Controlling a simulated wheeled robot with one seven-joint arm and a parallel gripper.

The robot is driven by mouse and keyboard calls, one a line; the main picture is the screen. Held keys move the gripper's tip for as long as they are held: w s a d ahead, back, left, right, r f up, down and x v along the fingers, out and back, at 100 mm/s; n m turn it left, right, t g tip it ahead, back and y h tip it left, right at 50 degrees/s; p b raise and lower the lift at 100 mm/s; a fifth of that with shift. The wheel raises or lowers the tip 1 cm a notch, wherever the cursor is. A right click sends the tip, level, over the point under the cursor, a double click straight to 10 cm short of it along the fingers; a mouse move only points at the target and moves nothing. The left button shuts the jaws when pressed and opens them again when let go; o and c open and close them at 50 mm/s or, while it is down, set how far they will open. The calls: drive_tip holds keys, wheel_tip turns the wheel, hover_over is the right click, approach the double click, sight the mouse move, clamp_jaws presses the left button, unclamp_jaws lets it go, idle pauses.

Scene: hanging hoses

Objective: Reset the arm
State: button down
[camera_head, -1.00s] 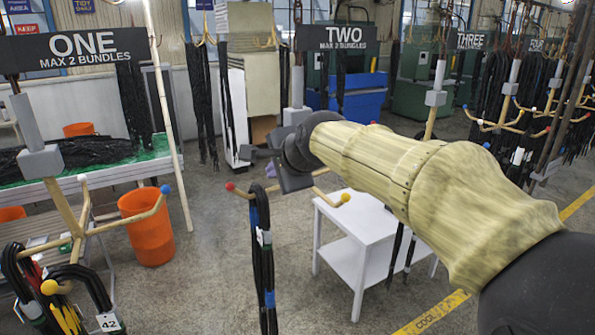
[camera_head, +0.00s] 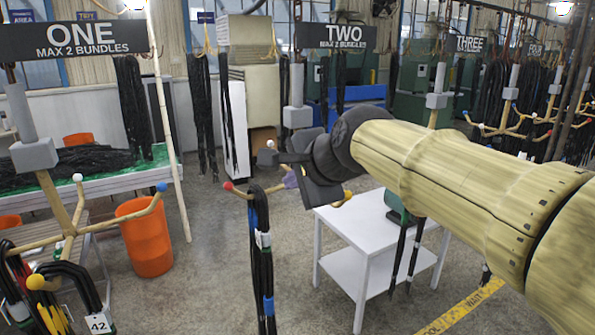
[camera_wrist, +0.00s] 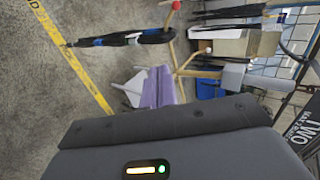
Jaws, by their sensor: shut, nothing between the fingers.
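My arm, in a pale yellow cover, reaches from the right edge into the middle of the head view. Its dark end carries my gripper (camera_head: 277,162), which is shut and empty. The gripper is in front of stand TWO, just above and right of a hanging bundle of black hoses (camera_head: 262,262). In the wrist view the purple finger pads (camera_wrist: 157,88) are together with nothing between them. The bundle hangs from the red-tipped arm of the stand (camera_head: 240,192) and appears sideways in the wrist view (camera_wrist: 125,39).
A white side table (camera_head: 345,230) stands below my arm. Stand ONE (camera_head: 55,190) with hoses tagged 42 is at left, beside an orange bin (camera_head: 146,240). Stands THREE and FOUR with hoses are behind at right. Grey floor is open between the bin and the bundle.

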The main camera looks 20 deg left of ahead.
drive_tip(key=shift+s+d, duration=0.1)
drive_tip(key=shift+s, duration=0.05)
drive_tip(key=w+d+f+n+h+b, duration=0.2)
drive_tip(key=d+f+h+b, duration=0.1)
drive_tip(key=d+f, duration=0.75)
drive_tip(key=w+d+f+n+h+b, duration=0.1)
drive_tip(key=d+f+h+b, duration=0.1)
drive_tip(key=d+f, duration=0.8)
drive_tip(key=s+d+f+n+g+h+b, duration=0.1)
drive_tip(key=s+d+f, duration=0.3)
drive_tip(key=f, duration=0.4)
drive_tip(key=s+d+f+n+g+h+b, duration=0.1)
drive_tip(key=s+d+f+n+g+b, duration=0.1)
drive_tip(key=s+d+f, duration=0.3)
drive_tip(key=s+d+f+n+g+h+b, duration=0.1)
drive_tip(key=s+d+f, duration=0.3)
drive_tip(key=f, duration=0.7)
drive_tip(key=shift+s+d+f+n+b, duration=0.15)
drive_tip(key=shift+d+f+n+b, duration=0.1)
drive_tip(key=shift+d+n+b, duration=0.3)
